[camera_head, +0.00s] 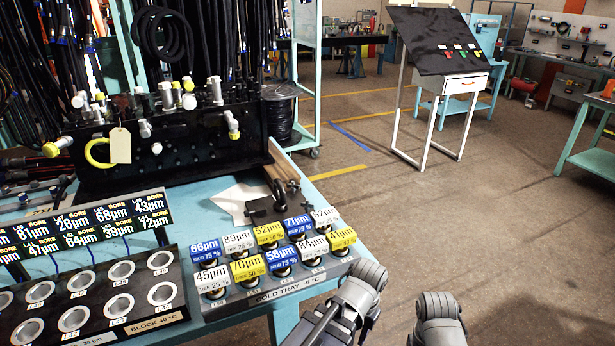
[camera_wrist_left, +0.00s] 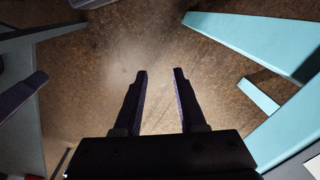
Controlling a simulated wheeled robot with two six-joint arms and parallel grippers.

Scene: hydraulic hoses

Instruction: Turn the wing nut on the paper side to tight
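In the head view, a white sheet of paper (camera_head: 238,200) lies on the teal bench. Beside it, to the right, is a small dark clamp-like fixture (camera_head: 268,208) with an upright dark part. A wing nut is too small and dark to make out there, and so is its position. My left gripper (camera_wrist_left: 160,74) shows in the left wrist view: its two fingers are apart with nothing between them, above brown floor. In the head view only parts of my arms show at the bottom edge. My right gripper is not seen in either view.
A cold tray (camera_head: 292,291) of labelled caps sits at the bench's front right corner. A block with round holes (camera_head: 88,303) is at left. A black hose manifold (camera_head: 190,140) stands behind. Open floor (camera_head: 470,230) lies right of the bench.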

